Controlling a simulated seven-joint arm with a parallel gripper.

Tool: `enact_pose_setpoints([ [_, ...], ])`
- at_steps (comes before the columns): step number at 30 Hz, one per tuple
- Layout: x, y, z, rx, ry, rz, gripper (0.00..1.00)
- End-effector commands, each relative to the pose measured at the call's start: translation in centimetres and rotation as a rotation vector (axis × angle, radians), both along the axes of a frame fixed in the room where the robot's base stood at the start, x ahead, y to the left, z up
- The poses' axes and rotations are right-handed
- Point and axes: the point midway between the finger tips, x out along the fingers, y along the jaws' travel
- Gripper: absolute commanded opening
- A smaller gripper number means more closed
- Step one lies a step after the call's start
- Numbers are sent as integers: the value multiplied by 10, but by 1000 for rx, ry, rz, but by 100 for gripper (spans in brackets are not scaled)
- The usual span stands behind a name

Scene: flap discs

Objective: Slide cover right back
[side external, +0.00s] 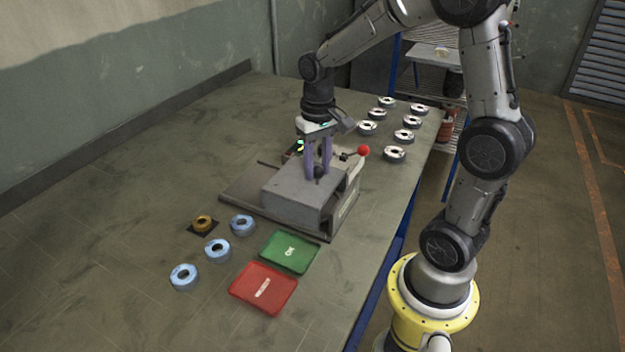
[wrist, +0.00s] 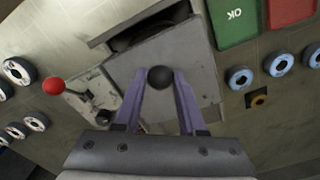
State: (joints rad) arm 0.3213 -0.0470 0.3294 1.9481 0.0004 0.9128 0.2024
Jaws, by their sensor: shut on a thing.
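The cover (side external: 298,192) is a grey box-like hood on the machine on the table, with a dark ball knob on its top. In the wrist view the cover (wrist: 200,72) lies below my gripper, and the black knob (wrist: 160,78) sits between the purple fingertips. My gripper (side external: 319,172) reaches down from above and is shut on the knob. It also shows in the wrist view (wrist: 161,84). A dark opening (wrist: 135,36) shows beside the cover in the wrist view. What is under the cover is hidden.
A red-ball lever (side external: 363,151) stands beside the cover. Several white-and-dark discs (side external: 394,154) lie at the back right. Blue discs (side external: 217,250), a brown disc (side external: 203,224), a green OK tray (side external: 289,252) and a red tray (side external: 263,288) lie in front. The table's left is clear.

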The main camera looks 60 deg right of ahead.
Motion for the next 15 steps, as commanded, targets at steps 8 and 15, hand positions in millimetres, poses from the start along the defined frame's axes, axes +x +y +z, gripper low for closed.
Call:
enact_pose_setpoints([
  [8,20,0,1,-2,-5,1,9],
  [15,35,0,1,-3,-7,1,9],
])
